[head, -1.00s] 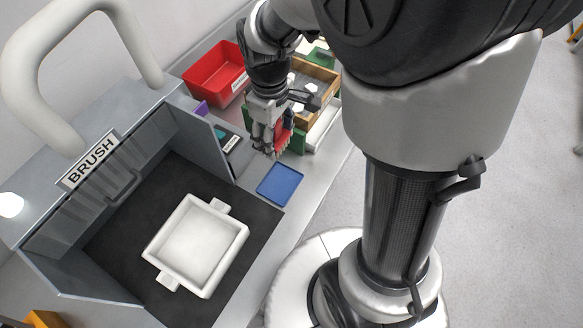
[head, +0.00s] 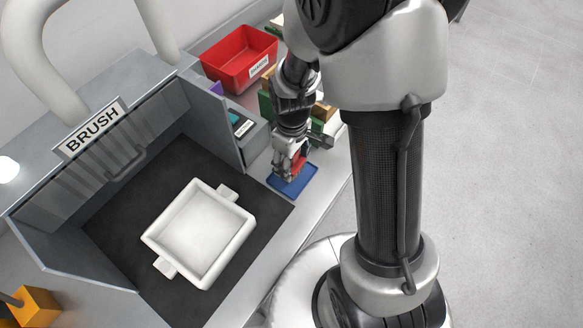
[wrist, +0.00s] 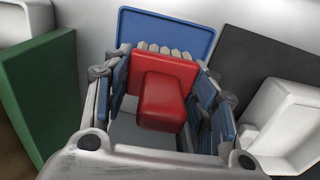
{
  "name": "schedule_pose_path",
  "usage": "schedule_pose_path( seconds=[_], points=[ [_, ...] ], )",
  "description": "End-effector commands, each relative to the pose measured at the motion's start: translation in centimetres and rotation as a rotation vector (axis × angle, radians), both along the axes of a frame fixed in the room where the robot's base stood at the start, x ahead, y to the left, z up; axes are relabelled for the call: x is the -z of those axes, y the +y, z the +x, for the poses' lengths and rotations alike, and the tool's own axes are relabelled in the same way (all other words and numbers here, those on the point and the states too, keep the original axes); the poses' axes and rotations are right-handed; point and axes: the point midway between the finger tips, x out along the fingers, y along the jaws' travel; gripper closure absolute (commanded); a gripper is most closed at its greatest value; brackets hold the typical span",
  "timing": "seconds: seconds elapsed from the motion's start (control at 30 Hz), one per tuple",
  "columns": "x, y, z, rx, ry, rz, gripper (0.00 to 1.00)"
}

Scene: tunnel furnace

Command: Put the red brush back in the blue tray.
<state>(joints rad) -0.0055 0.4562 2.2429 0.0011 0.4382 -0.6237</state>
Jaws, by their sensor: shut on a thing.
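The red brush (head: 298,166) is held between the fingers of my gripper (head: 287,168). In the wrist view, the brush (wrist: 163,92) shows a red block with a raised handle, and its pale bristles point toward the tray. My gripper (wrist: 165,75) is shut on it, with blue finger pads on both sides. The flat blue tray (head: 303,180) lies on the grey table, right of the dark mat. The brush is over the tray, and the gripper hides part of it. In the wrist view, the tray (wrist: 183,27) reaches beyond the bristles. I cannot tell whether they touch.
A white square dish (head: 200,232) with two handles sits on the dark mat (head: 130,205) at the booth labelled BRUSH. A red bin (head: 240,62) stands behind my gripper. A green box (wrist: 42,95) is close on the left in the wrist view.

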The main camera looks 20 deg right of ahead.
Motion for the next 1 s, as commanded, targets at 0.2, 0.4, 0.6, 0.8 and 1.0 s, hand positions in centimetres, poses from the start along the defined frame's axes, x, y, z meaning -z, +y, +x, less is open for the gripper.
schedule_pose_path(
  seconds=[0.2, 0.4, 0.6, 0.8, 1.0],
  points=[
    [3.3, 0.0, -0.1, 0.000, 0.004, 0.000, 0.70],
    [3.1, 0.0, 0.0, 0.000, 0.001, -0.001, 0.70],
    [3.5, 0.0, 0.0, 0.000, 0.001, 0.000, 0.46],
    [3.4, 0.0, 0.0, 0.000, 0.001, 0.000, 0.33],
    [3.4, 0.0, 0.0, 0.000, 0.001, 0.000, 0.28]
  ],
)
